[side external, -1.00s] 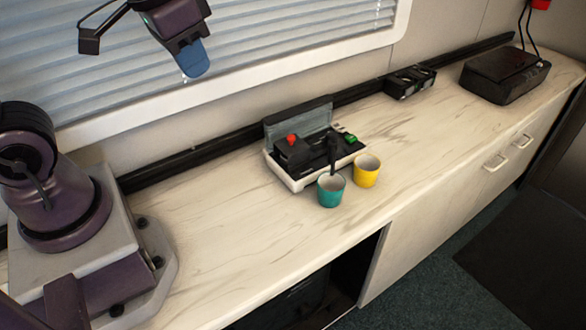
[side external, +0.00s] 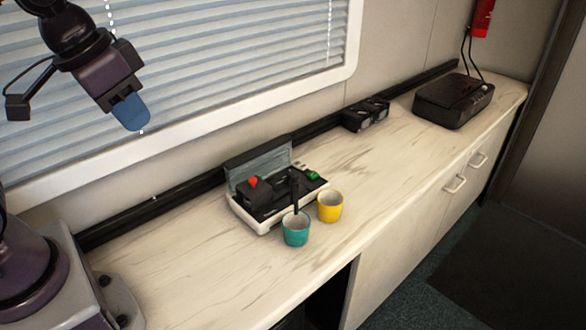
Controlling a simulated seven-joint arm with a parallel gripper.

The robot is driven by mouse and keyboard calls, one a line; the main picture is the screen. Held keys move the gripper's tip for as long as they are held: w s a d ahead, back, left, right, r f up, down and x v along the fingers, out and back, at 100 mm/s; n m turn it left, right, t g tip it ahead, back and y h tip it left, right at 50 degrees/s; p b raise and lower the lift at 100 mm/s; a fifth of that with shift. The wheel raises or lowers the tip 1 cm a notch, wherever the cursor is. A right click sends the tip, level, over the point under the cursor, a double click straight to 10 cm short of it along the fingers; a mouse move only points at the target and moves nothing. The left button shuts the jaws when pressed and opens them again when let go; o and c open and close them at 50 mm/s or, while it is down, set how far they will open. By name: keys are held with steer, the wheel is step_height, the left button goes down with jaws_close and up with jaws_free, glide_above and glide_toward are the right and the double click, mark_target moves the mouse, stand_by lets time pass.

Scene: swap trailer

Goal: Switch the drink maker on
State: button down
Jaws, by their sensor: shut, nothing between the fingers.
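The drink maker (side external: 262,222) stands on the counter against the wall, a low white and black machine with its grey lid raised at the back. A red knob or button (side external: 253,182) shows on its left part and a green one (side external: 314,175) on its right. A dark lever or spout (side external: 295,192) rises at its front. A teal cup (side external: 296,231) and a yellow cup (side external: 330,207) stand in front of it. My gripper (side external: 132,114) is shut and empty, its blue fingers hanging in front of the blinds, above and left of the machine, touching nothing.
The pale marbled counter (side external: 185,265) is clear left of the machine and to its right. A small black item (side external: 365,115) and a black box (side external: 454,100) with cables stand farther right. A black rail runs along the wall. The counter's front edge drops to cabinets.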

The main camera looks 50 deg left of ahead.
steer(key=w+a+f+n+g, duration=0.1)
steer(key=w+g, duration=0.1)
steer(key=w, duration=0.8)
steer(key=n+g+y, duration=0.2)
steer(key=n, duration=1.3)
glide_above(302, 166)
step_height(302, 166, down, 13)
steer(key=shift+d+r+n, duration=0.25)
steer(key=shift+d+n, duration=0.1)
steer(key=shift+n, duration=0.65)
steer(key=shift+f, duration=0.1)
steer(key=f, duration=0.3)
steer(key=a+f, duration=0.1)
steer(key=f, duration=0.6)
steer(key=shift+a, duration=0.2)
steer(key=shift+d+f, duration=0.25)
steer(key=shift+f, duration=0.35)
steer(key=shift+d+f, duration=0.2)
steer(key=shift+f, duration=0.35)
steer(key=shift+d+f, duration=0.25)
steer(key=shift+f, duration=0.35)
